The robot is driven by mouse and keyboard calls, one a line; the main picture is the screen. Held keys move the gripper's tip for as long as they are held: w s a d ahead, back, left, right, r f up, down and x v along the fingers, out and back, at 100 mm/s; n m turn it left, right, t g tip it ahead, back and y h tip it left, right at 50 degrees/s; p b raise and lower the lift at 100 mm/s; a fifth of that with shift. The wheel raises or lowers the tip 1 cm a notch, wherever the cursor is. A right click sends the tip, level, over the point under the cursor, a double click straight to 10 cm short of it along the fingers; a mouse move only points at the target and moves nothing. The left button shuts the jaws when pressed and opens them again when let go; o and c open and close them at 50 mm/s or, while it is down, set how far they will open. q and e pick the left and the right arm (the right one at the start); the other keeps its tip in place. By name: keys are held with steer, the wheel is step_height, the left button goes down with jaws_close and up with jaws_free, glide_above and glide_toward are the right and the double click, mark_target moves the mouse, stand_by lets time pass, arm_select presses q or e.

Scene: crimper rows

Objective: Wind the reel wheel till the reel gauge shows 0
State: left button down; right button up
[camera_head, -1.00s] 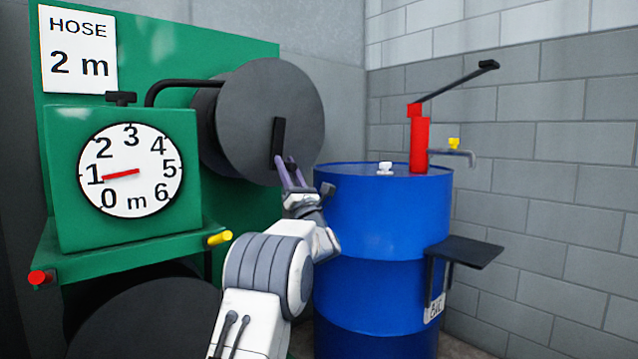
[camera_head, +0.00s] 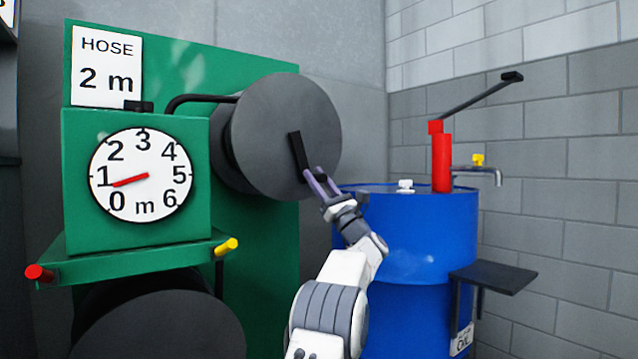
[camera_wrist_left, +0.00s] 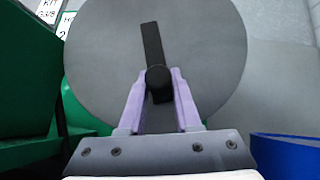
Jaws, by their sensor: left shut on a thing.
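The reel wheel (camera_head: 262,130) is a large dark grey disc on the green panel, with a black crank arm (camera_head: 297,152) slanting down to the right. My left gripper (camera_head: 315,182) is at the crank's lower end. In the left wrist view its lilac fingers (camera_wrist_left: 158,92) stand on both sides of the black crank knob (camera_wrist_left: 157,76), shut on it. The reel gauge (camera_head: 160,196) is a white dial numbered 0 to 6 m. Its red needle (camera_head: 130,181) points between 0 and 1, nearer 1. My right gripper is not in view.
A sign (camera_head: 106,67) reads "HOSE 2 m". A green shelf (camera_head: 140,262) with red and yellow ends juts out below the gauge. A blue drum (camera_head: 415,235) with a red pump (camera_head: 441,162) and a black side shelf (camera_head: 494,277) stands right of my arm.

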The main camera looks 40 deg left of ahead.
arm_select(q)
steer(key=shift+w+d, duration=0.1)
steer(key=shift+w, duration=0.05)
steer(key=c, duration=0.7)
jaws_free()
steer(key=shift+o, duration=0.5)
steer(key=v, duration=1)
steer(key=shift+f+p, duration=0.2)
steer(key=shift+p, duration=0.2)
steer(key=shift+d, duration=0.1)
